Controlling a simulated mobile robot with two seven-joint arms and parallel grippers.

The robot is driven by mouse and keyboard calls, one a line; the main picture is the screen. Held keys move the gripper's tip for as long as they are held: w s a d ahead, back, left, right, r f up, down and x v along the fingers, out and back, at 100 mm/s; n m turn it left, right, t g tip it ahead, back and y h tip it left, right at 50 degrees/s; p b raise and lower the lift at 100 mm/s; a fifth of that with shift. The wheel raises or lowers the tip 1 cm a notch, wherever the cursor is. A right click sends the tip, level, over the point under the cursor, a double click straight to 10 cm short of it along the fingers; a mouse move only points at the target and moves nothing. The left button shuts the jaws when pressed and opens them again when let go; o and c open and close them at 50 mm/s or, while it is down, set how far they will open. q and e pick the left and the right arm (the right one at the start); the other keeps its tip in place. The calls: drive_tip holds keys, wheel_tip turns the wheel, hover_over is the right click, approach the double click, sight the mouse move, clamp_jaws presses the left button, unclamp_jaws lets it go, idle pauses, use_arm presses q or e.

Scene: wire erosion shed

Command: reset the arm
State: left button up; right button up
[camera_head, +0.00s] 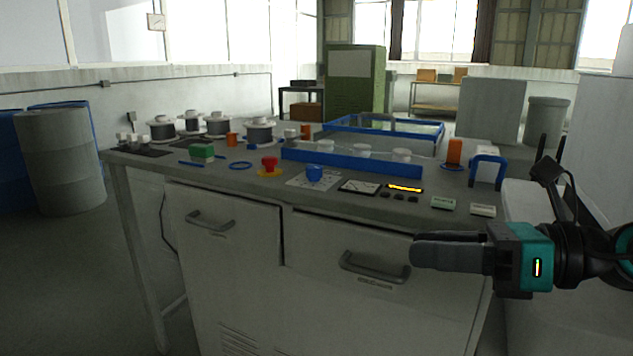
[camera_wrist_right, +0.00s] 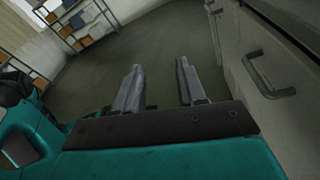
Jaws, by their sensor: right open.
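My right gripper (camera_head: 430,252) comes in from the right in the head view, pointing left in front of the right-hand drawer of the bench. In the right wrist view its two fingers (camera_wrist_right: 160,85) stand apart with only floor between them, so it is open and empty. In the head view its fingers overlap each other, and the gap does not show. My left gripper and left arm are in neither view.
A drawer handle (camera_head: 375,266) is close to my right gripper. Barrels (camera_head: 62,160) stand at left. The floor at lower left is clear.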

wheel_tip(320, 180, down, 17)
drive_tip(key=w+d+m+t+h, duration=0.1)
drive_tip(key=m+t+h, duration=0.4)
drive_tip(key=m, duration=1.1)
drive_tip(key=w+d+m+t+h, duration=0.1)
drive_tip(key=w+m+t+h, duration=0.35)
drive_tip(key=m, duration=1.05)
drive_tip(key=s+a+f+m+g+h, duration=0.1)
drive_tip(key=s+f+m+g, duration=0.2)
drive_tip(key=s+f+m, duration=0.55)
drive_tip(key=s+a+f+m+g+h, duration=0.15)
drive_tip(key=s+f+m, duration=0.35)
drive_tip(key=f, duration=0.6)
use_arm(q)
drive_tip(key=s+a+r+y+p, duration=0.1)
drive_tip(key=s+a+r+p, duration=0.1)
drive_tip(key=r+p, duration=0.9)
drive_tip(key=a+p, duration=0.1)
drive_tip(key=p, duration=0.5)
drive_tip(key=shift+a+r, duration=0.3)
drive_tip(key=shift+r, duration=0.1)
use_arm(e)
wheel_tip(320, 180, up, 12)
drive_tip(key=s+d+h, duration=0.1)
drive_tip(key=s+d, duration=0.1)
drive_tip(key=shift+s+d+n+g, duration=0.4)
drive_tip(key=shift+n, duration=0.05)
